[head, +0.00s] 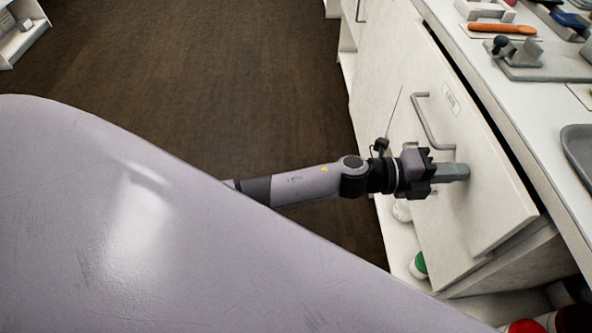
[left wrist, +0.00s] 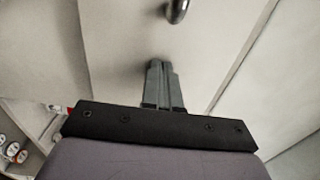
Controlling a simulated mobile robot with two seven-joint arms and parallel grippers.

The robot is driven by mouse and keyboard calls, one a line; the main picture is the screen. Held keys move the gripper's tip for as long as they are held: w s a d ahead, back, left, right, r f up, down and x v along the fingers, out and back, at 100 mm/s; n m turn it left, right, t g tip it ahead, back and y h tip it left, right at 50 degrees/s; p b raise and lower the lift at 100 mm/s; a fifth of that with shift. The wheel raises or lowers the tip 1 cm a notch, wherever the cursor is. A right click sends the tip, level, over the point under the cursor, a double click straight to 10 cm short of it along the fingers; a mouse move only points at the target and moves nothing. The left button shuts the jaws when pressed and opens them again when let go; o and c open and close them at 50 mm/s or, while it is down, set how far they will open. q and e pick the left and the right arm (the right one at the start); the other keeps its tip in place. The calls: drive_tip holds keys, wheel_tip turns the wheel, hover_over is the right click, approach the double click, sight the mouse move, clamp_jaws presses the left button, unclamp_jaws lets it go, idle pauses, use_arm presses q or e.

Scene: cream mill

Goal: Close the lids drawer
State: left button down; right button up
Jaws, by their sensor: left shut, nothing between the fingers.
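The lids drawer (head: 478,160) has a cream front with a small label and a grey bar handle (head: 424,122). It stands a little out from the cabinet, with a dark gap along its top edge. My left gripper (head: 466,172) is shut and empty, its fingertips at the drawer front just below the handle's lower end. In the left wrist view the shut fingers (left wrist: 160,68) point at the pale drawer front (left wrist: 120,50), with the handle end (left wrist: 178,10) beyond them. Whether the tips touch the front I cannot tell. My right gripper is not in view.
The white countertop (head: 480,62) above holds an orange-handled tool (head: 502,28), a grey fixture (head: 540,60) and a grey tray (head: 580,150). Open shelving below the drawer holds a green-lidded jar (head: 419,265) and red-lidded items (head: 524,327). The brown floor (head: 200,70) at left is clear.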

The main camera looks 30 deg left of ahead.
sight(450, 196)
use_arm(q)
drive_tip(key=x, duration=0.3)
drive_tip(key=shift+b, duration=0.35)
drive_tip(key=shift+w+d, duration=0.1)
drive_tip(key=shift+d, duration=0.05)
drive_tip(key=shift+r, duration=0.15)
drive_tip(key=shift+r, duration=0.15)
